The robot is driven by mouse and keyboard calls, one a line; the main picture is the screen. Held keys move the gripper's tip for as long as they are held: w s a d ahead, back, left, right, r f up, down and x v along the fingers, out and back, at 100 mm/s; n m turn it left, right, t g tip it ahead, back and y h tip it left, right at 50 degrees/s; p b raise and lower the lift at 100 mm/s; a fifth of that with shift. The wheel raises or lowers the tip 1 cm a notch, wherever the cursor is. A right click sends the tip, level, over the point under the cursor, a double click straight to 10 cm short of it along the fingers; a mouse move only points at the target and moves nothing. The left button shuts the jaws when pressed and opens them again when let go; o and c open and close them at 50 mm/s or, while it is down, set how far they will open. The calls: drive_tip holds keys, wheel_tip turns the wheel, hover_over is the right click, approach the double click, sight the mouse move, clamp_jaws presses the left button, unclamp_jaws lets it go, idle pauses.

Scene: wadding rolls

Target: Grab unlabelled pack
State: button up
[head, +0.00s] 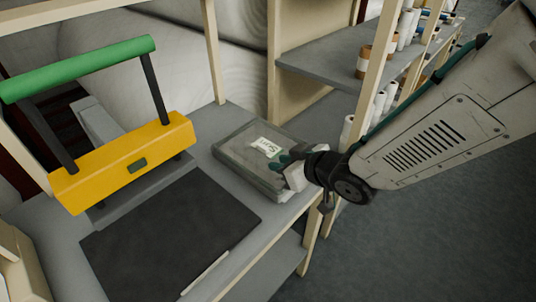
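No pack that is clearly unlabelled shows. My gripper (285,163) is at the pack's right end, with dark green finger parts at or just over its edge. The wrist hides that corner. I cannot tell whether the fingers touch the pack or how far apart they are.
A yellow press (125,160) with a green handle bar (80,68) stands at the left. A dark mat (165,235) lies in front, with a thin pale strip (205,272) at its edge. Wooden posts and a shelf (330,65) with rolls stand behind my arm.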

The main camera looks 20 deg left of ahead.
sight(243, 166)
drive_tip(key=s+a, duration=0.1)
drive_tip(key=s+a+f+y, duration=0.1)
drive_tip(key=a, duration=0.1)
drive_tip(key=shift+f+n+g, duration=0.1)
drive_tip(key=shift+n+g, duration=0.2)
drive_tip(key=shift+g, duration=0.1)
drive_tip(key=x, duration=0.7)
drive_tip(key=shift+s+a+f, duration=0.1)
drive_tip(key=shift+s+a, duration=0.05)
drive_tip(key=shift+a, duration=0.1)
clamp_jaws()
